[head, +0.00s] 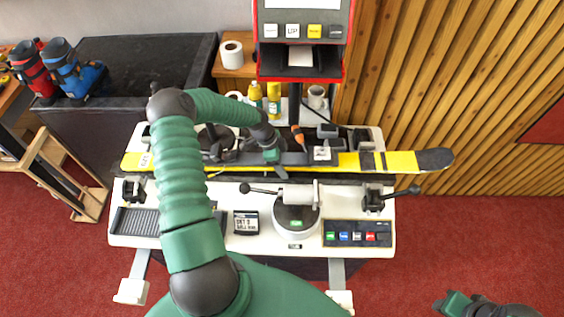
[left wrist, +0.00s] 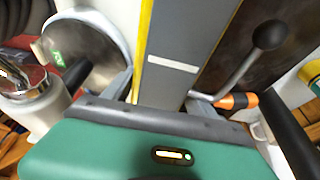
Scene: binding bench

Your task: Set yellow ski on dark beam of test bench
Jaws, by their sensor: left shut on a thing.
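The yellow ski (head: 400,161), with a dark middle and a dark tip at the right, lies lengthwise across the white test bench (head: 225,190). My left gripper (head: 271,156) is shut on the ski's middle from above. In the left wrist view the ski (left wrist: 172,62) shows as a grey band with a yellow edge, running between the fingers. A dark strip, seemingly the dark beam (head: 340,178), runs along the ski's near side. Whether the ski touches it I cannot tell. My right gripper (head: 455,303) is at the bottom right, away from the bench; its jaws are unclear.
Black clamps (head: 374,199) with lever handles and a round device (head: 297,218) stand in front of the ski. A red-framed machine (head: 303,40) and yellow bottles (head: 273,92) are behind. Ski boots (head: 77,75) stand at far left. The red floor at right is clear.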

